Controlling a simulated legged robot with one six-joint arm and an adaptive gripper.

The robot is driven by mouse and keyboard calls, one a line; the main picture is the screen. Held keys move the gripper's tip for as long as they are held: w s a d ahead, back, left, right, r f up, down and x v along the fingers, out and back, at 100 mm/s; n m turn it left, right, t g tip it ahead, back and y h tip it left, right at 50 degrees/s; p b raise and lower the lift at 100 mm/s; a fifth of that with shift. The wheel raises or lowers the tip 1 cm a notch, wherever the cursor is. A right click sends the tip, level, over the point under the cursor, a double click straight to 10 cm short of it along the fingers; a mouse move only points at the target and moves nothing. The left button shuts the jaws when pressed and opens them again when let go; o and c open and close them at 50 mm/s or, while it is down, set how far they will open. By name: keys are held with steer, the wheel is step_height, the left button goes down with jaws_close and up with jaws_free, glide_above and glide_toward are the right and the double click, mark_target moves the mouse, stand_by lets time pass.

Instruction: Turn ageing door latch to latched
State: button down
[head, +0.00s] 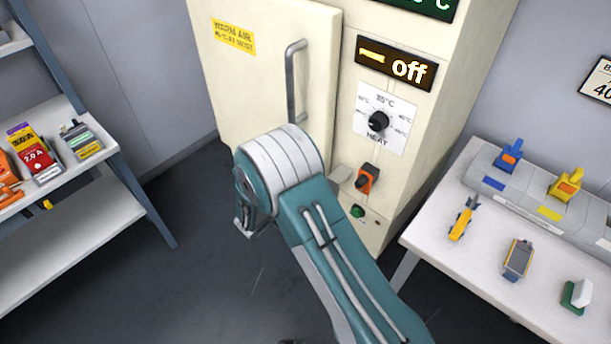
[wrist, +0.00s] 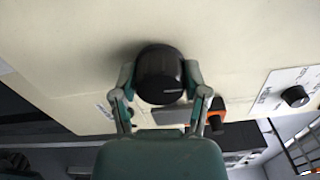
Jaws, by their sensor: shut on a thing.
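The ageing cabinet's cream door (head: 250,85), with a grey bar handle (head: 293,82), looks closed against the frame in the head view. In the wrist view, my gripper (wrist: 160,80) has its two fingers on either side of a round black knob (wrist: 160,72) at the cream front, shut on it. I take this knob as the door latch. A grey bar (wrist: 172,113) lies just beside it; a pale flap (head: 341,174) shows near my arm in the head view. My arm hides the knob and fingertips there, so the latch's angle cannot be told.
An orange switch (head: 367,178), a green button (head: 357,211) and the heat dial (head: 378,122) are right of the door. The display (head: 394,63) reads "off". A shelf (head: 75,235) stands left, a white table (head: 480,265) with tools right. Dark floor is open between.

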steer(key=shift+w+a, duration=0.1)
steer(key=shift+a, duration=0.05)
steer(key=shift+c, duration=1.6)
jaws_free()
steer(key=shift+f, duration=0.1)
steer(key=shift+o, duration=1.1)
steer(key=shift+a, duration=0.1)
steer(key=v, duration=1.2)
